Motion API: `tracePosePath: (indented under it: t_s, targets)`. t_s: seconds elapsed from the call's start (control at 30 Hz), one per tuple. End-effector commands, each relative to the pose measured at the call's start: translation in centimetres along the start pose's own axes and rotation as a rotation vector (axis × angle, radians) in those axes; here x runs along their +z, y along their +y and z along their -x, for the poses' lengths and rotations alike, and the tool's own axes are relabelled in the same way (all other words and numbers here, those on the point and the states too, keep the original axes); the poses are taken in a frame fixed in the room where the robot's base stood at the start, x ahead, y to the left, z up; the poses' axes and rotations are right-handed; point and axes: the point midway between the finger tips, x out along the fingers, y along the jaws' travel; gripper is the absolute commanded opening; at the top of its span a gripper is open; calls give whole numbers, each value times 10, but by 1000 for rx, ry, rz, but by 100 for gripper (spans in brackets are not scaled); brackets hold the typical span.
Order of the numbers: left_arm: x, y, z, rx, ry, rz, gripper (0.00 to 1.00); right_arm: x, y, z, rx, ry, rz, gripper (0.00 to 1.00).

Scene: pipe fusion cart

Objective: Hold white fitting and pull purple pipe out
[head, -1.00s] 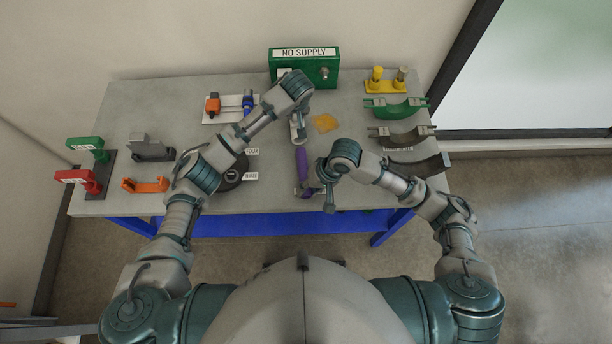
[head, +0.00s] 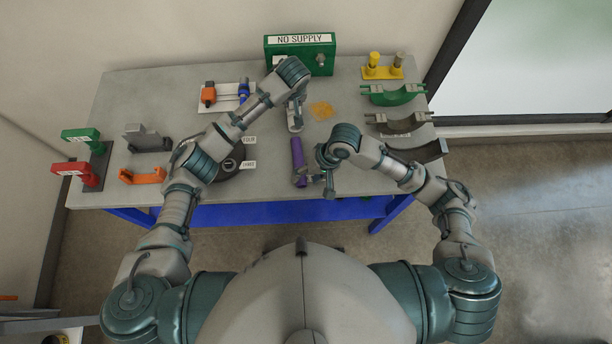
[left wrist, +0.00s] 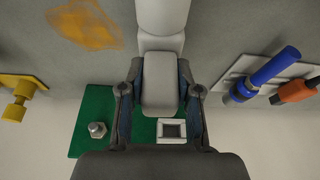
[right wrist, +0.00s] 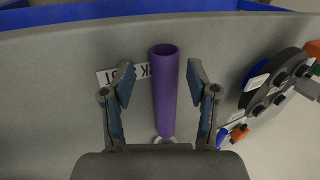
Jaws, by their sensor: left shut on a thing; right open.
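The white fitting (head: 295,112) lies on the table's middle, in line with the purple pipe (head: 297,153). My left gripper (left wrist: 162,85) is shut on the fitting, whose pale body (left wrist: 162,20) runs out of the top of the left wrist view. In the right wrist view the hollow purple pipe (right wrist: 165,92) lies between the two parted fingers of my right gripper (right wrist: 160,85). The gripper is open, with a gap on each side of the pipe. The joint between pipe and fitting is largely hidden, so I cannot tell whether they still meet.
A green NO SUPPLY box (head: 300,54) stands at the back. Curved clamps (head: 398,95) lie at the right, and red (head: 75,171) and green (head: 80,139) blocks at the left. An orange patch (head: 321,110) is beside the fitting.

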Motion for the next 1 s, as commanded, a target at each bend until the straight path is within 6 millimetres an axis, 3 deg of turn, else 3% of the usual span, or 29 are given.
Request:
tracePosePath:
  t_s: [0.3, 0.5, 0.9, 0.93, 1.0]
  targets:
    - [2, -1, -3, -4, -6, 0, 0, -1, 1, 69, -1, 7, 1, 58]
    - [2, -1, -3, -4, -6, 0, 0, 0, 0, 100, -2, 5, 2, 58]
    - [2, -1, -3, -3, -6, 0, 0, 0, 1, 108, -1, 3, 1, 58]
    - [2, -1, -3, -3, -6, 0, 40, 0, 1, 108, -1, 3, 1, 58]
    - [2, -1, -3, -3, -5, 0, 57, 1, 1, 108, -1, 3, 1, 58]
